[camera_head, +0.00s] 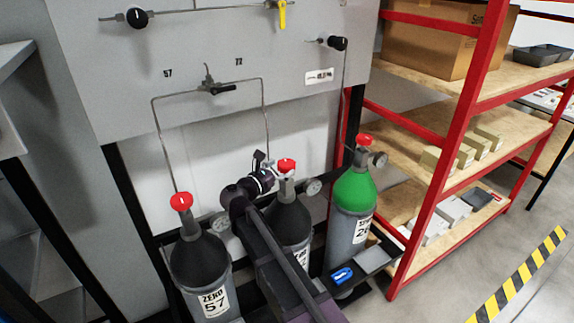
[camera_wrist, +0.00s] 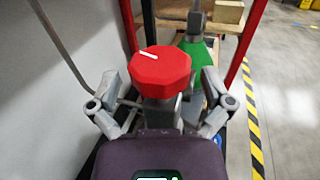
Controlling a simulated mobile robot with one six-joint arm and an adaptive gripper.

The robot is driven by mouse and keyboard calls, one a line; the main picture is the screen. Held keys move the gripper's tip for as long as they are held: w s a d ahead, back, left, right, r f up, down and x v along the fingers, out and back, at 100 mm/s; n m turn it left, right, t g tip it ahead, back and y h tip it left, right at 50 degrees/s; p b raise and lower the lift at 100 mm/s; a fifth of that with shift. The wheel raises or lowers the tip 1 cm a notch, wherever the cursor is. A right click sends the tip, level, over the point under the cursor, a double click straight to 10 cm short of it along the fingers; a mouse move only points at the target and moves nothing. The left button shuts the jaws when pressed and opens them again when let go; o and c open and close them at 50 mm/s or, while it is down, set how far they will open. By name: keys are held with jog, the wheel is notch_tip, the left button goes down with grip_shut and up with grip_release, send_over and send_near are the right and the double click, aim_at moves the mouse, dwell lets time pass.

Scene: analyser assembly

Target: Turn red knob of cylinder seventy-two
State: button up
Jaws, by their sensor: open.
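The red knob (camera_head: 287,165) tops the middle grey cylinder (camera_head: 291,222), whose label is partly hidden by my arm; the panel above it reads 72. In the wrist view the red knob (camera_wrist: 161,71) is large and central, with a white mark at its upper left. My gripper (camera_wrist: 158,92) is open, with one finger on each side of the knob and visible gaps between. In the head view my gripper (camera_head: 268,172) is at the left of the knob. Whether the fingers touch the valve below is not clear.
The cylinder labelled 57 (camera_head: 200,265) with its red knob (camera_head: 181,201) stands at left. A green-topped cylinder (camera_head: 354,190) stands at right. Thin pipes run up to the grey panel (camera_head: 200,50). A red shelf rack (camera_head: 440,150) is at right, with open floor beyond.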

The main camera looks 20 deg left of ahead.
jog(key=shift+x, duration=1.1)
jog(key=shift+a, duration=0.1)
jog(key=c, duration=0.9)
jog(key=shift+c, duration=0.2)
jog(key=shift+s+n+t+y, duration=0.1)
jog(key=shift+n+t+y, duration=0.2)
jog(key=shift+n+y, duration=0.45)
jog(key=n+y, duration=0.1)
jog(key=y, duration=0.1)
jog(key=shift+n+t+y, duration=0.25)
jog(key=shift+t+y, duration=0.05)
jog(key=shift+y, duration=0.05)
jog(key=shift+n+y, duration=1.7)
jog(key=shift+y, duration=1.1)
